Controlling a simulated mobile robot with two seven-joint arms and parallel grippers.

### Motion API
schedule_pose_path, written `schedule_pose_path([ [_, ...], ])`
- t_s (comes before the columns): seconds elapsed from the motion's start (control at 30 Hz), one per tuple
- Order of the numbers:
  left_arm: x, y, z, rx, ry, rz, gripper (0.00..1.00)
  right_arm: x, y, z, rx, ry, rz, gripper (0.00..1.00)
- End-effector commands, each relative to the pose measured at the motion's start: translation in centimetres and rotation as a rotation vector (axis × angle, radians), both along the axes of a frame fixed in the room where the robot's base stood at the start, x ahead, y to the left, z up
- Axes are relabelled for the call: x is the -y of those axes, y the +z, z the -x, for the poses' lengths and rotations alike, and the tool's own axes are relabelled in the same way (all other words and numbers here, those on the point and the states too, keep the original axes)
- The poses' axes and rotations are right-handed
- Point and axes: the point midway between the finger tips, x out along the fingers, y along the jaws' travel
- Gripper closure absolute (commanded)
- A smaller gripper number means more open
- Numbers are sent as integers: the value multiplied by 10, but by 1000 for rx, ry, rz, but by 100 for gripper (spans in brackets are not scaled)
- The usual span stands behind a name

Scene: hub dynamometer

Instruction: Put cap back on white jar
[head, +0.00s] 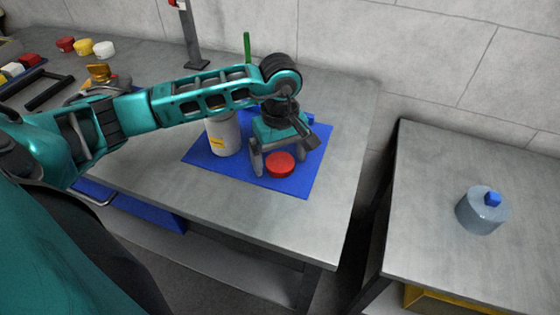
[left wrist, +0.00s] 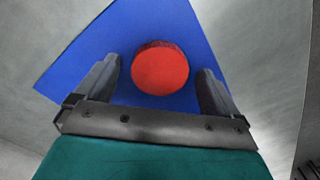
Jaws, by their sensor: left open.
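A white jar (head: 223,136) with a yellow label stands upright on a blue mat (head: 208,165); my left arm partly hides its top. A round red cap (head: 280,165) lies on the mat to the right of the jar. My left gripper (head: 281,170) is open over the red cap, fingers pointing down. In the left wrist view the red cap (left wrist: 160,70) sits between and just beyond the two open fingers (left wrist: 160,85), touching neither as far as I can tell. My right gripper is not in view.
Red, yellow and white caps (head: 84,46) lie at the back left of the bench (head: 240,195). A green upright item (head: 247,46) stands behind my arm. A grey-blue cylinder (head: 481,212) with a blue knob stands on a separate table at the right, across a gap.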

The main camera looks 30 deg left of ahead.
Motion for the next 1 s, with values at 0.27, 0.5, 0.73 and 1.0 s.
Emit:
schedule_pose_path([
  [0.27,0,0,0,1,0,1,4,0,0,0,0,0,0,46],
  [0.5,0,0,0,0,0,0,23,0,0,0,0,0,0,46],
  [0.73,0,0,0,0,0,0,45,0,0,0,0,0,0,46],
  [1.0,0,0,0,0,0,0,63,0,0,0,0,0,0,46],
])
